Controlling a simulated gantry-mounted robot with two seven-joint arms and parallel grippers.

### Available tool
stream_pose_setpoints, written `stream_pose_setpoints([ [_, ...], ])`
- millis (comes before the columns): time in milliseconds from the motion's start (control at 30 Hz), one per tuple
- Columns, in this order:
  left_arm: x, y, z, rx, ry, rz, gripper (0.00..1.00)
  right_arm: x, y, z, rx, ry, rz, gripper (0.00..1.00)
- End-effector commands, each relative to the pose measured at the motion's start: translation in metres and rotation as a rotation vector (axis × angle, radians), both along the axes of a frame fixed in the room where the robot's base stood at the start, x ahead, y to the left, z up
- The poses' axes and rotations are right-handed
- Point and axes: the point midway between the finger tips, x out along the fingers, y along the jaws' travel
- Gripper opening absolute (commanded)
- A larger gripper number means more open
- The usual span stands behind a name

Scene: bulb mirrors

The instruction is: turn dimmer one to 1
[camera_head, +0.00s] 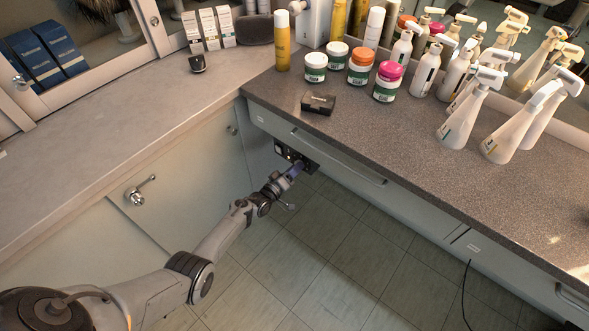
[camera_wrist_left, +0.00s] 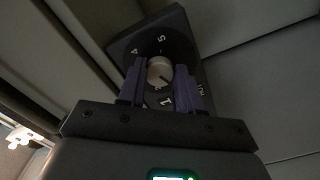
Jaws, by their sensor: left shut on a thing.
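A black dimmer panel (camera_head: 312,168) is on the front under the dark counter in the head view. My left gripper (camera_head: 297,168) reaches it and hides part of it. In the left wrist view the black dial plate (camera_wrist_left: 184,30) carries white numbers, with 5 and 4 on the far side and 1 on the near side. The pale round knob (camera_wrist_left: 158,66) sits between the purple fingers of my left gripper (camera_wrist_left: 159,80), which is shut on it. A small dark mark on the knob faces the near side, roughly toward the 1. My right gripper is not in view.
The dark counter (camera_head: 400,140) above holds jars, bottles, spray bottles (camera_head: 515,130) and a small black box (camera_head: 318,103). A drawer handle (camera_head: 340,158) sticks out beside the panel. The tiled floor (camera_head: 330,250) below is mostly clear.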

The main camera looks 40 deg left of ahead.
Motion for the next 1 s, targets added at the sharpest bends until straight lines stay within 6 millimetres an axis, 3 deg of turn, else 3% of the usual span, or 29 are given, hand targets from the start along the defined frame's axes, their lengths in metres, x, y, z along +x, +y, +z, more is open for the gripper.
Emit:
stream_pose_setpoints([
  [300, -0.0007, -0.0008, -0.0018, -0.114, 0.006, 0.0, 0.04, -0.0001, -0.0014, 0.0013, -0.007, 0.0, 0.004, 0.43],
  [800, -0.0008, -0.0007, -0.002, -0.132, 0.006, 0.0, 0.04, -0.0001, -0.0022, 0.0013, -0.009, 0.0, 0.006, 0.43],
  [833, -0.0008, -0.0008, -0.0021, -0.132, 0.006, 0.0, 0.37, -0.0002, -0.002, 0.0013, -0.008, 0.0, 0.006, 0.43],
  [1000, -0.0005, -0.0005, -0.0013, -0.131, 0.005, 0.0, 0.6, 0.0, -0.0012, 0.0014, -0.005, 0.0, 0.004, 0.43],
])
